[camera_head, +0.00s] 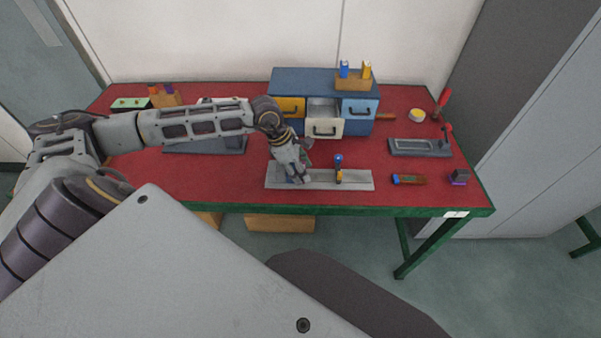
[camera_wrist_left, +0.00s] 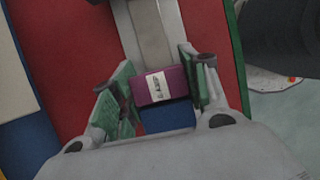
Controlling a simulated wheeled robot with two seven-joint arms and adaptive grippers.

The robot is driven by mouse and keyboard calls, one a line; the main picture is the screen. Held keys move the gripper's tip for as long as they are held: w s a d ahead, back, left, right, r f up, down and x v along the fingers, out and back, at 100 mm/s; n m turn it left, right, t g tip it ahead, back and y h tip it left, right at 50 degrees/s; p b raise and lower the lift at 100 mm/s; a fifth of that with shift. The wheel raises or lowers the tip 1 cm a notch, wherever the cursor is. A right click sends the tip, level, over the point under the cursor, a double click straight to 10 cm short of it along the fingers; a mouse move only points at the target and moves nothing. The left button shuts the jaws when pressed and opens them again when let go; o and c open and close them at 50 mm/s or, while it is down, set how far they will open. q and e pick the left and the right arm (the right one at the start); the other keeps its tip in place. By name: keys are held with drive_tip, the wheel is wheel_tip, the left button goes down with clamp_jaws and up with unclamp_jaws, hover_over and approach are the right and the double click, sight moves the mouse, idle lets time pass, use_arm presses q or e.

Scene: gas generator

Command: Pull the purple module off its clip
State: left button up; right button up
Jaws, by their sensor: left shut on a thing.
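The purple module (camera_wrist_left: 160,86) with a white label sits between the green-padded fingers of my left gripper (camera_wrist_left: 165,88) in the left wrist view. The gripper is shut on it. A blue part (camera_wrist_left: 168,118) lies right beside the module, toward the palm. In the head view my left gripper (camera_head: 297,178) reaches down to the left half of a grey rail plate (camera_head: 357,183) at the table's front and hides the module. The clip under the module is hidden, so I cannot tell whether they are apart. My right gripper is not in view.
A blue and yellow upright part (camera_head: 339,172) stands on the plate right of my gripper. A drawer cabinet (camera_head: 320,82) stands behind, with a white drawer partly out. A blue-ended block (camera_head: 409,180), a dark block (camera_head: 459,176) and a grey tray (camera_head: 418,149) lie to the right.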

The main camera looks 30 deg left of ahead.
use_arm(q)
drive_tip(key=shift+w+r, duration=0.25)
drive_tip(key=shift+r, duration=0.1)
idle(0.9)
drive_tip(key=shift+s+r, duration=0.1)
drive_tip(key=shift+s, duration=0.05)
idle(0.5)
drive_tip(key=shift+a+r, duration=0.1)
drive_tip(key=shift+r, duration=0.05)
idle(0.9)
drive_tip(key=shift+r, duration=0.2)
drive_tip(key=shift+r+p, duration=1.45)
drive_tip(key=shift+r, duration=1.25)
drive_tip(key=shift+s, duration=0.1)
